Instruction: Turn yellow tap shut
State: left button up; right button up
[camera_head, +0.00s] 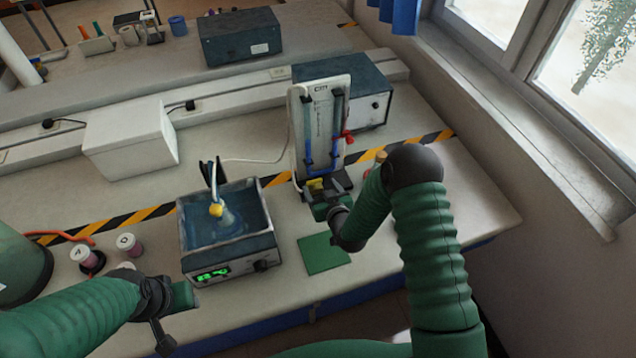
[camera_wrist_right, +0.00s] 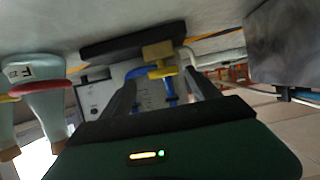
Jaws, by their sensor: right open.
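The yellow tap (camera_head: 315,184) is low on the front of an upright white panel (camera_head: 322,100) with blue-filled tubes. My right gripper (camera_head: 325,197) is at the panel's foot, just in front of the tap; its own wrist partly covers that spot. In the right wrist view the yellow tap (camera_wrist_right: 160,70) shows between the two dark, spread fingers of the right gripper (camera_wrist_right: 162,90). I cannot tell whether a finger touches it. My left gripper (camera_head: 178,300) is low at the left, away from the panel; its fingers are not clear.
A red tap (camera_head: 347,137) sits on the panel's right side. A water bath (camera_head: 228,235) with a green display stands to the left. A green mat (camera_head: 323,253) lies in front. A dark box (camera_head: 350,90) is behind. Labelled flasks (camera_wrist_right: 38,90) show in the wrist view.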

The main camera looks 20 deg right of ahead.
aim_at(314, 183)
jog(key=shift+x, duration=0.8)
jog(key=shift+w+a, duration=0.1)
jog(key=shift+w, duration=0.2)
jog(key=shift+w+a, duration=0.15)
jog(key=shift+a, duration=0.2)
jog(key=shift+f, duration=0.1)
jog(key=c, duration=0.3)
jog(key=shift+d, duration=0.25)
jog(key=c, duration=0.7)
pick_arm(q)
jog(key=shift+s+a+r, duration=0.1)
jog(key=shift+a, duration=0.2)
pick_arm(e)
jog(key=shift+a, duration=0.1)
jog(key=c, duration=0.4)
